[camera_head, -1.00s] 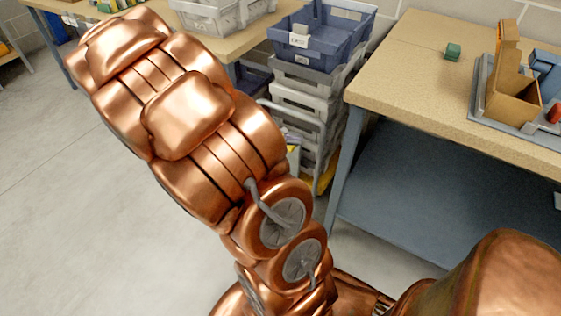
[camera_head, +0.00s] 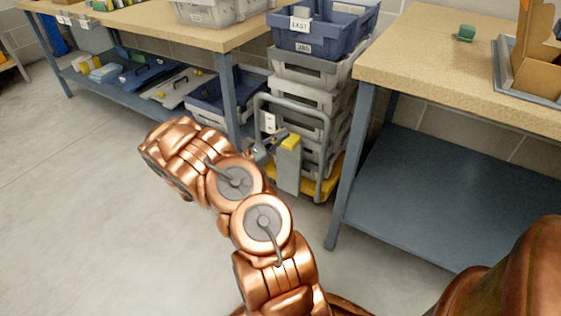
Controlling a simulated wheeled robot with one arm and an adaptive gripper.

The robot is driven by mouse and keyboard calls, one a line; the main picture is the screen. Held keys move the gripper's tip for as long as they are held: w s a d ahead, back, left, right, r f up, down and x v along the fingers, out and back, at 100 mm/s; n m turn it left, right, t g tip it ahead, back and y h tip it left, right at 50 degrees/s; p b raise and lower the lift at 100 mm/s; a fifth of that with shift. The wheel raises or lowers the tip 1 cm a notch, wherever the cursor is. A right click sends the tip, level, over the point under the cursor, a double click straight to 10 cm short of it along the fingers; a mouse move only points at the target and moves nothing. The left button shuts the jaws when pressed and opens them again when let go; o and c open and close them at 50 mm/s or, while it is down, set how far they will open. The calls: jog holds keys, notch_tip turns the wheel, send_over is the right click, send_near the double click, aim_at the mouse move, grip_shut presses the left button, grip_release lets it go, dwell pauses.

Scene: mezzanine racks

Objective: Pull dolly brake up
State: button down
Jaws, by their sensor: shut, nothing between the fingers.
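The dolly (camera_head: 329,187) stands between two workbenches, with a yellow base and a grey tubular handle frame, carrying a stack of grey and blue crates. At its front, a grey upright post with a yellow top (camera_head: 291,142) appears to be the brake; I cannot tell its lever position. My gripper (camera_head: 280,139) is small and dark at the end of my copper arm. It is shut and empty, close beside the yellow top. I cannot tell whether they touch.
The right workbench (camera_head: 445,75) has a green block (camera_head: 466,33) and a cardboard box on top. Its leg (camera_head: 350,170) is close to the dolly. The left workbench (camera_head: 150,24) holds bins on its lower shelf. The floor at left (camera_head: 70,200) is clear.

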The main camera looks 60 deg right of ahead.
jog(key=w+f+n+t+b, duration=0.3)
jog(key=f+t, duration=0.1)
jog(key=f, duration=0.8)
jog(key=w+f+n+t+b, duration=0.3)
jog(key=w+f+n+t, duration=0.1)
jog(key=f, duration=0.9)
jog(key=shift+d+n+h+b, duration=0.25)
jog(key=shift+n+h+b, duration=0.05)
jog(key=shift+h+b, duration=0.1)
jog(key=shift+f, duration=0.1)
jog(key=d+r+b, duration=0.4)
jog(key=d+r, duration=0.2)
jog(key=d, duration=0.3)
jog(key=shift+w+d+r+b, duration=0.2)
jog(key=shift+w+d+b, duration=0.05)
jog(key=shift+d+b, duration=0.15)
jog(key=shift+r+p, duration=1.05)
jog(key=shift+r, duration=1.6)
